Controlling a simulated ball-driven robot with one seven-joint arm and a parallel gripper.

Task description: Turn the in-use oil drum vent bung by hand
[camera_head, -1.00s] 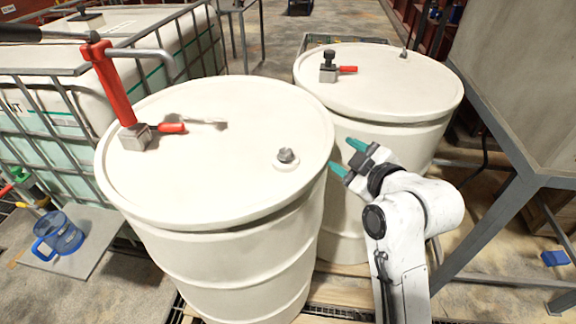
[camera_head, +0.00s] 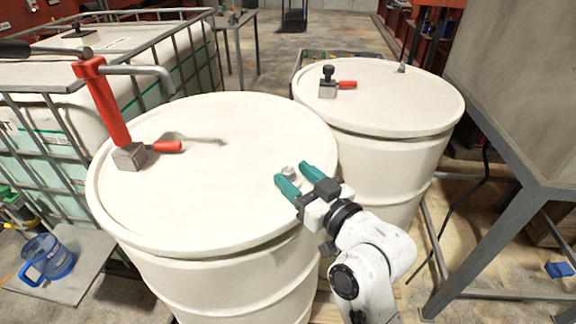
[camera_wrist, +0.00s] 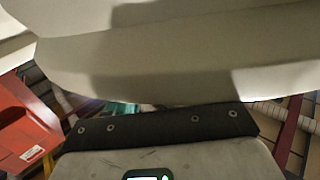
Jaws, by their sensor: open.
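The near white drum (camera_head: 190,215) stands in the middle of the head view, with a red hand pump (camera_head: 115,115) on its left side. The small grey vent bung (camera_head: 290,172) sits at the right of its lid. My gripper (camera_head: 296,177) is open over the lid's right edge. Its two teal fingers lie on either side of the bung in the picture, and partly hide it. I cannot tell whether they touch it. In the wrist view a pale curved surface, likely the drum, fills the top; the bung does not show there.
A second white drum (camera_head: 385,100) with a tap (camera_head: 328,82) stands behind right. A caged tank (camera_head: 130,65) is at left. A blue jug (camera_head: 46,258) sits on a grey plate (camera_head: 75,275). A grey metal stand (camera_head: 495,230) is at right.

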